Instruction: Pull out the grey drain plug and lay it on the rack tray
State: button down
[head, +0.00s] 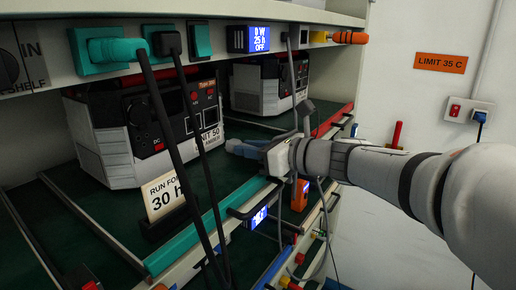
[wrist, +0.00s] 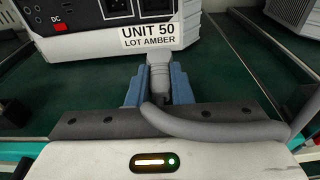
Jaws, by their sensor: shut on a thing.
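The grey drain plug (wrist: 159,73) sits between the two blue fingers of my gripper (wrist: 158,88) in the wrist view, and the fingers are shut on it. Its far end is just below the "UNIT 50 LOT AMBER" label on the white unit (wrist: 95,35); I cannot tell whether it is still seated in it. A thick grey cable (wrist: 215,130) bends from the plug to the right across my gripper. In the head view my gripper (head: 238,147) is low over the green rack tray (head: 228,178), right of the unit (head: 130,135); the plug is not clear there.
A second unit (head: 268,85) stands farther back. A "RUN FOR 30 h" card (head: 163,195) stands at the tray's front left. An orange handheld device (head: 300,195) hangs at the front edge. Green tray is bare right of the unit.

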jog(key=c, duration=1.2)
grip_release()
jog(key=v, duration=0.7)
jog(key=shift+s+d, duration=0.25)
jog(key=shift+d, duration=0.05)
